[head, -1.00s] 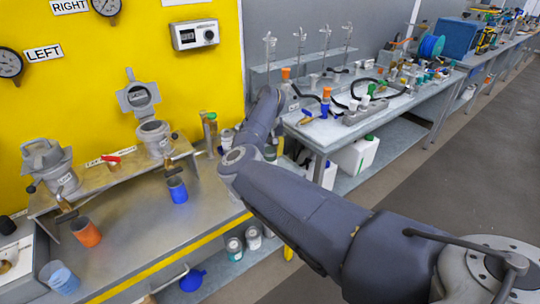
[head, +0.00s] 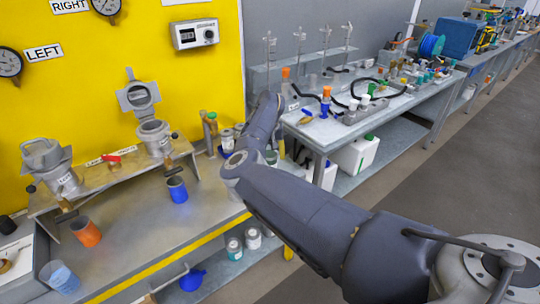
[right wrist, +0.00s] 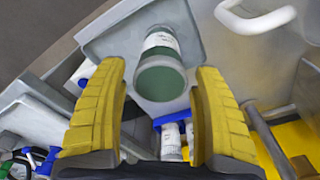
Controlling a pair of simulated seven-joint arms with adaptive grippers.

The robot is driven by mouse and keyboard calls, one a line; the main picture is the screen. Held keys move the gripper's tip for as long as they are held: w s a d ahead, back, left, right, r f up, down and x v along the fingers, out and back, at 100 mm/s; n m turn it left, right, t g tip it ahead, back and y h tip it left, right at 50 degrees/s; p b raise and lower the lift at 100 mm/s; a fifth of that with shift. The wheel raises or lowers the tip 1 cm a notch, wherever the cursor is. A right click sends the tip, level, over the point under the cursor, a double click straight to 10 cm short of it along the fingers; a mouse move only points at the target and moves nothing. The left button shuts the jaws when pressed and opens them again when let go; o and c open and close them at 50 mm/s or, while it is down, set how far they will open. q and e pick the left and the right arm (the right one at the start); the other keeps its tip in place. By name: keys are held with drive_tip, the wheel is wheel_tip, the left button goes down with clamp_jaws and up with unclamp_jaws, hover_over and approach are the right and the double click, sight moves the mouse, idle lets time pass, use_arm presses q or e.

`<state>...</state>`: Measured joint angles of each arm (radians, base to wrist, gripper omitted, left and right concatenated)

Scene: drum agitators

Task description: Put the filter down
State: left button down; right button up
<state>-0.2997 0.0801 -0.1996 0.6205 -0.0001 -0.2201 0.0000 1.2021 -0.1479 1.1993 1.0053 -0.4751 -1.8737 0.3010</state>
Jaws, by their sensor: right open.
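My right gripper (right wrist: 160,72) has two yellow fingers standing wide apart, with no contact visible. Between and just beyond the fingertips is a canister with a dark green end and a white label (right wrist: 160,68), over a grey surface (right wrist: 110,38). I cannot tell whether this canister is the filter. In the head view my right arm reaches to the back of the bench, and its gripper is hidden behind the arm links. White-labelled canisters (head: 228,140) stand on the bench beside the arm. My left gripper is not in view.
The grey bench (head: 150,228) holds a blue cup (head: 177,190), an orange cup (head: 86,232) and two lidded metal housings (head: 154,136) (head: 58,178). More canisters (head: 235,248) sit below the bench edge. A cluttered side table (head: 330,132) stands to the right.

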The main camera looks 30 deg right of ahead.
wheel_tip(320, 180, up, 12)
drive_tip(key=shift+s+a, duration=0.2)
drive_tip(key=shift+s, duration=0.25)
drive_tip(key=shift+r, duration=0.1)
idle(0.4)
